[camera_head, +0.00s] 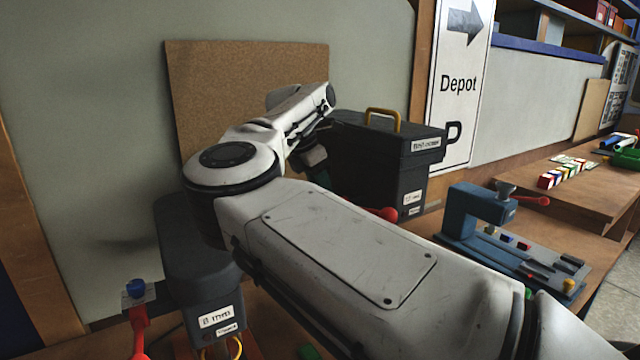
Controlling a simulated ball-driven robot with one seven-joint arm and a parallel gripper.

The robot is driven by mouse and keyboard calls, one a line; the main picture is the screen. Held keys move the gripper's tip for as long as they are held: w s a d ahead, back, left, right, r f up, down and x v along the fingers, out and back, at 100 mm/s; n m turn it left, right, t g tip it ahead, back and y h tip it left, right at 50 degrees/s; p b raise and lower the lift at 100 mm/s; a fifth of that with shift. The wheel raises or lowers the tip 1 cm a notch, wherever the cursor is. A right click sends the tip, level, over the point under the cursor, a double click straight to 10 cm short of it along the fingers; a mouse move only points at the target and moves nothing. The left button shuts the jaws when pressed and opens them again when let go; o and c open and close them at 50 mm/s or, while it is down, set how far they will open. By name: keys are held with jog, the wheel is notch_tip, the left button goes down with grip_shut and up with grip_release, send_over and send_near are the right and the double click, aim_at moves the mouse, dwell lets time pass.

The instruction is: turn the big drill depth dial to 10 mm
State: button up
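No dial or scale can be clearly made out. A large dark grey machine (385,150) with a yellow handle (382,119) on top stands behind my arm, with small white labels too blurred to read surely. A red knob (388,214) shows at its lower front, partly hidden by my arm. A second dark grey machine (185,255) with white labels stands at the lower left, also partly covered. My arm bends across the middle, and its wrist end hangs beside the larger machine's left side. My gripper (316,168) is mostly hidden there; its fingertips do not show.
A blue machine (476,222) with a red lever stands on the bench at right. A brown board (225,75) leans on the wall behind. A Depot sign (458,85) stands behind the larger machine.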

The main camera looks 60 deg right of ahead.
jog(key=o, duration=1)
jog(key=shift+w+a+r, duration=0.1)
jog(key=b+v, duration=0.2)
jog(key=v, duration=0.8)
jog(key=shift+r, duration=0.3)
